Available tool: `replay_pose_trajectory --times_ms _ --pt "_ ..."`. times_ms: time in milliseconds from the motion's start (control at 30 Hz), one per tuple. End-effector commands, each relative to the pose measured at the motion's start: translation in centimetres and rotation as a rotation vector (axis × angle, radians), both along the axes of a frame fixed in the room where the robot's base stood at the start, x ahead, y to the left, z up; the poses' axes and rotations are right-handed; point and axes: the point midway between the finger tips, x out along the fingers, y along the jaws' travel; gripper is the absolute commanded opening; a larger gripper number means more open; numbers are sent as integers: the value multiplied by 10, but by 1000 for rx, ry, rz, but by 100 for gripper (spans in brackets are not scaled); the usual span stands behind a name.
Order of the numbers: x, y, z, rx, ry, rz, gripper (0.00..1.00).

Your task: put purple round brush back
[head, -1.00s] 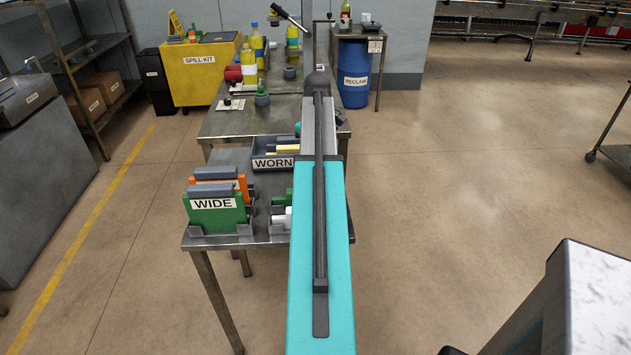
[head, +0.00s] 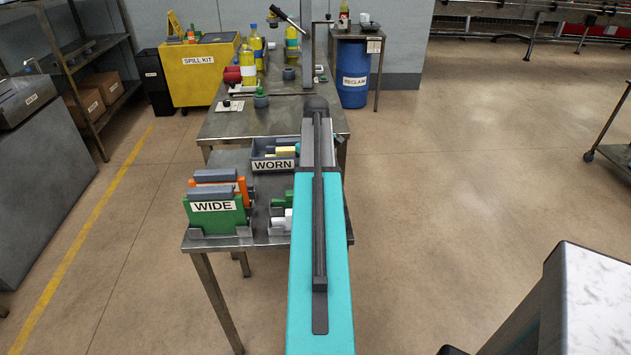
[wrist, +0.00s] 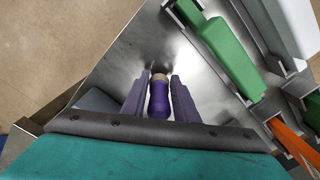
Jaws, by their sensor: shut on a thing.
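In the head view my teal arm hides the gripper and the brush.
A rack with a green block (wrist: 228,55), a white block (wrist: 282,30) and an orange divider (wrist: 292,143) lies right of the gripper. The WIDE holder (head: 214,217) and WORN bin (head: 272,164) stand on the table.

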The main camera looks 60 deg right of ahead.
Motion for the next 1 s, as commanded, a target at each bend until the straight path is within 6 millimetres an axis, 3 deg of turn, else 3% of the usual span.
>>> replay_pose_trajectory --times_ms 200,667,700,800,1000 --pt "0 1 -17 0 0 1 4" --pt "1 1 -21 0 0 1 4" --pt "1 1 -21 0 0 1 28" --pt "1 1 -21 0 0 2 45" --pt "1 1 -21 0 0 2 46"
